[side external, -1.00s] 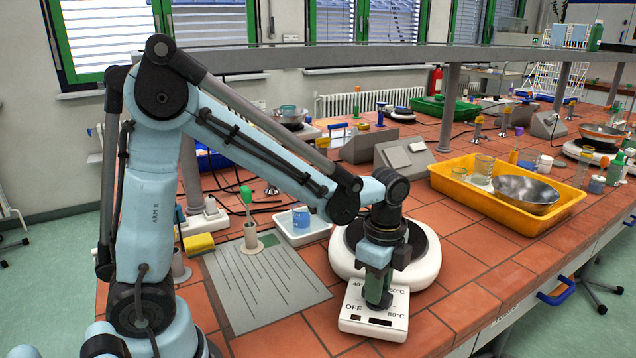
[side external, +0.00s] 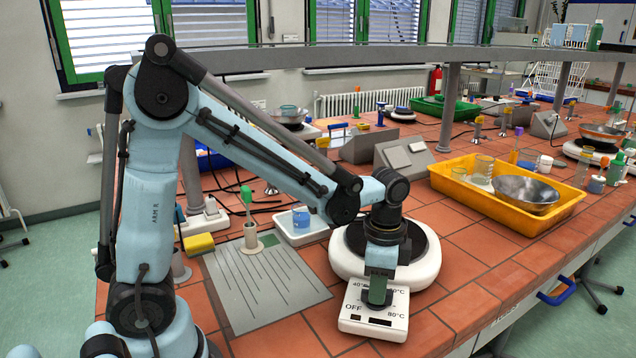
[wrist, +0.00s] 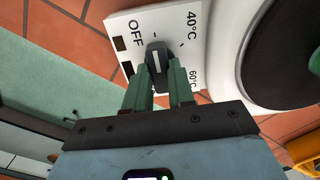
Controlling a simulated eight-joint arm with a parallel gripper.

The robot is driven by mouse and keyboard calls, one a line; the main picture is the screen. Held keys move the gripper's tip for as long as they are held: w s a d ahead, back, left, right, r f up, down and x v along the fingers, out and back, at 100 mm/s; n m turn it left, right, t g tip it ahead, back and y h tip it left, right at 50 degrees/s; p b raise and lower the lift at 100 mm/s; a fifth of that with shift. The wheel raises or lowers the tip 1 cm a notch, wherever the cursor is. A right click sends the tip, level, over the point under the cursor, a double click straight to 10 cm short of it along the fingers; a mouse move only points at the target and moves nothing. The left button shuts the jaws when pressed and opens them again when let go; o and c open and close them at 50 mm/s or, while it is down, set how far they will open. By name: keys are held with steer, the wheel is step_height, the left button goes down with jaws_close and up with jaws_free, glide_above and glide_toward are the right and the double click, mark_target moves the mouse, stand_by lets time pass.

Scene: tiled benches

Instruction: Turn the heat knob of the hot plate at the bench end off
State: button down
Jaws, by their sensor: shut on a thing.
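The white hot plate (side external: 345,265) with a round dark heating disc (side external: 428,240) stands at the near bench end. Its front panel (side external: 348,326) carries OFF, 40°C, 60°C and 80°C marks. In the wrist view the dark heat knob (wrist: 157,58) sits between my green fingers. The white line on the knob runs up the picture, pointing roughly between OFF and 40°C. My gripper (wrist: 160,80) is shut on the knob from above. In the side view my gripper (side external: 377,298) points down over the panel and hides the knob.
A grey grooved mat (side external: 265,290) lies left of the hot plate. Behind it are a white tray (side external: 300,238) with a blue-filled beaker and a holder with a green-topped tool (side external: 247,197). A yellow tray (side external: 460,198) with glassware and a bowl stands to the right.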

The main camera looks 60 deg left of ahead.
steer(key=c, duration=1)
jaws_free()
steer(key=shift+o, duration=0.2)
step_height(320, 180, up, 12)
steer(key=shift+s, duration=0.1)
steer(key=s+a+f+n+t, duration=0.3)
steer(key=s+f+n+t, duration=0.1)
steer(key=s+n+t, duration=0.2)
steer(key=n+t, duration=0.1)
steer(key=n, duration=0.1)
steer(key=shift+s+n, duration=0.4)
